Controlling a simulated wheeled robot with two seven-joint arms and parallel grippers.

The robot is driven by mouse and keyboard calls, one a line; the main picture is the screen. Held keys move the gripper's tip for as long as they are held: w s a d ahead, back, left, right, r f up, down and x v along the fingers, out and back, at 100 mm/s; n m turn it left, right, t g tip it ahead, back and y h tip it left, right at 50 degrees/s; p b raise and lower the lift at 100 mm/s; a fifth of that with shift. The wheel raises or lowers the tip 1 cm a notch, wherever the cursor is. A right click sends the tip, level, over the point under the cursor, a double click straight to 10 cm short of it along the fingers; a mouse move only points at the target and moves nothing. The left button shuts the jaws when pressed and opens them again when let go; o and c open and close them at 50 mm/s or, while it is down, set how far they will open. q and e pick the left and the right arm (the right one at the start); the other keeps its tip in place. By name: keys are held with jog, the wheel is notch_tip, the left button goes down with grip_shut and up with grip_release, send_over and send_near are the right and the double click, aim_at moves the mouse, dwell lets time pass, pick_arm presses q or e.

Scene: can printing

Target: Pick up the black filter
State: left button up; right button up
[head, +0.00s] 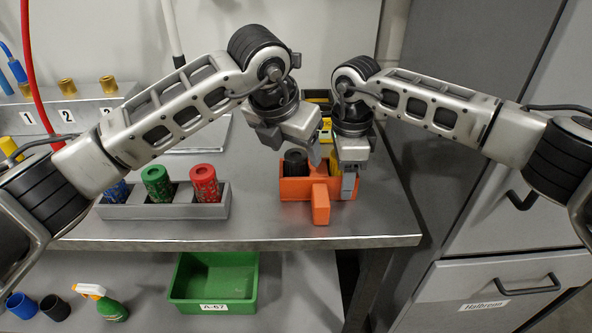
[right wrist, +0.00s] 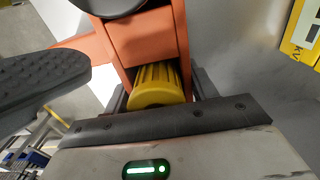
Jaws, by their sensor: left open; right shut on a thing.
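The black filter (head: 295,162) stands upright in the left part of an orange box (head: 293,188) on the grey table. A yellow filter (head: 335,163) sits in the same box to its right, partly hidden by my right gripper. My right gripper (head: 348,187) is shut on the right end of the orange box; the right wrist view shows the box (right wrist: 145,40) and yellow filter (right wrist: 157,85) close between its fingers. My left gripper (head: 314,152) is open and empty, just above and right of the black filter. I cannot tell whether it touches anything.
A grey rack with a blue, a green (head: 157,184) and a red filter (head: 204,184) stands left of the box. A green bin (head: 212,283) and a spray bottle (head: 104,302) are on the lower shelf. The table edge lies just in front of the box.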

aim_at(295, 155)
pick_arm(q)
jog(key=x, duration=0.3)
jog(key=shift+w+a+f, duration=0.1)
jog(key=shift+w+f, duration=0.05)
jog(key=shift+f, duration=0.15)
pick_arm(e)
jog(key=shift+r, duration=0.1)
